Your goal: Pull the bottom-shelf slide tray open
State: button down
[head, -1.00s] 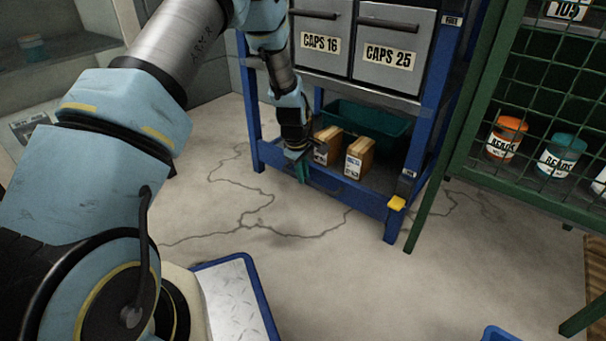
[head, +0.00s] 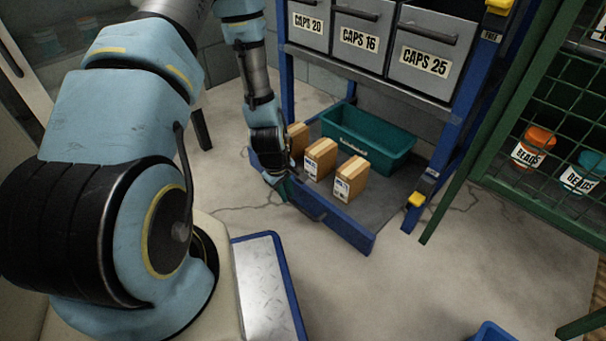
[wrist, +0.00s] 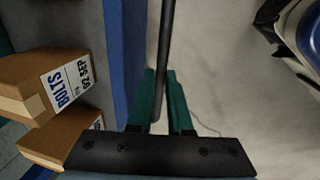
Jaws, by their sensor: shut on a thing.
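The bottom-shelf slide tray (head: 340,227) has a blue front and a grey floor, and it sticks well out of the blue rack in the head view. Its front also shows in the wrist view (wrist: 123,50). My gripper (head: 280,187) is at the left part of the tray front. In the wrist view, the green fingers of my gripper (wrist: 161,85) are on either side of the tray's dark bar handle (wrist: 164,45), shut on it. In the head view my wrist hides part of the tray's left side.
The tray carries cardboard boxes (head: 352,178) and a teal bin (head: 372,140). Grey CAPS drawers (head: 433,55) are above. A yellow piece (head: 416,199) is on the right post. A green mesh cage (head: 540,150) stands right.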

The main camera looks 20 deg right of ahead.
jog(key=shift+s+a+p, duration=0.25)
jog(key=shift+s+a, duration=0.35)
jog(key=shift+a, duration=0.4)
jog(key=shift+s+a+p, duration=0.2)
jog(key=shift+s+a, duration=0.4)
jog(key=shift+a, duration=0.35)
jog(key=c, duration=0.8)
grip_release()
jog(key=shift+c, duration=0.2)
notch_tip(320, 180, up, 11)
jog(key=a+p, duration=0.1)
jog(key=p, duration=0.3)
jog(key=shift+s+a+f+p, duration=0.2)
jog(key=shift+s+a+p, duration=0.2)
jog(key=shift+s, duration=0.05)
